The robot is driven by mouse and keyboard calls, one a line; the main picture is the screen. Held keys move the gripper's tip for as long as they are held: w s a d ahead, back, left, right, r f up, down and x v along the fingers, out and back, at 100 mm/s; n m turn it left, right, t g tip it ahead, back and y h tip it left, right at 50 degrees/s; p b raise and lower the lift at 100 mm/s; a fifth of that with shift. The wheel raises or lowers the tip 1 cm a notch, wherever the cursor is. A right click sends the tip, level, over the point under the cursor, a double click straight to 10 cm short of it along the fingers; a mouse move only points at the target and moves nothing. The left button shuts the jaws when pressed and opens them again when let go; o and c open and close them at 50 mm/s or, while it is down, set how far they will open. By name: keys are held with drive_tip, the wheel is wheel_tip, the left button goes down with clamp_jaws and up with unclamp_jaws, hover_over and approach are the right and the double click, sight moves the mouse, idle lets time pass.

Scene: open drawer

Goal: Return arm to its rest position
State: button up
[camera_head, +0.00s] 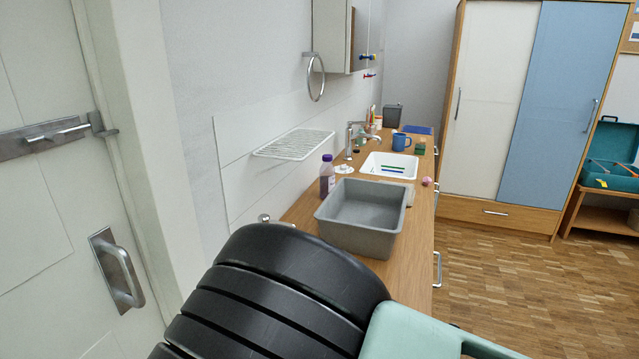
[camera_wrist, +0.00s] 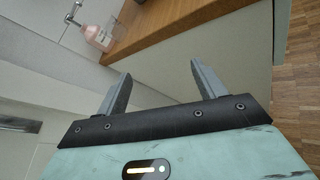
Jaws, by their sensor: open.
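My gripper (camera_wrist: 160,88) shows in the wrist view with its two grey fingers spread wide and nothing between them. It points at the pale front of the counter (camera_wrist: 215,62), below the wooden top. In the head view my own arm, black and pale green, fills the bottom middle and hides the near end of the counter. My gripper's fingers are not visible in the head view. The wooden counter (camera_head: 418,237) runs away from me along the wall. Drawer handles show on its right side, and I see no drawer standing open there.
A grey basin (camera_head: 360,245) stands on the counter near my arm, with a purple-capped bottle (camera_head: 327,178) behind it. A pink bottle (camera_wrist: 98,36) is near the counter edge in the wrist view. A door (camera_head: 60,190) is close on the left. Wooden floor (camera_head: 520,285) is clear at right.

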drive_tip(key=s+a+r+m+g, duration=0.1)
drive_tip(key=s+r+m+g, duration=0.4)
drive_tip(key=m, duration=0.4)
drive_tip(key=s+a+r+m+g, duration=0.1)
drive_tip(key=s+r+m+g, duration=0.2)
drive_tip(key=s+m+g, duration=0.45)
drive_tip(key=s+d+r+m+g+h, duration=0.1)
drive_tip(key=s+d+r+m+h, duration=0.1)
drive_tip(key=s+d+r+m, duration=0.5)
wheel_tip(320, 180, up, 4)
drive_tip(key=shift+s+d+f+m, duration=0.1)
drive_tip(key=shift+s+d+m, duration=0.25)
drive_tip(key=shift+d+m, duration=0.25)
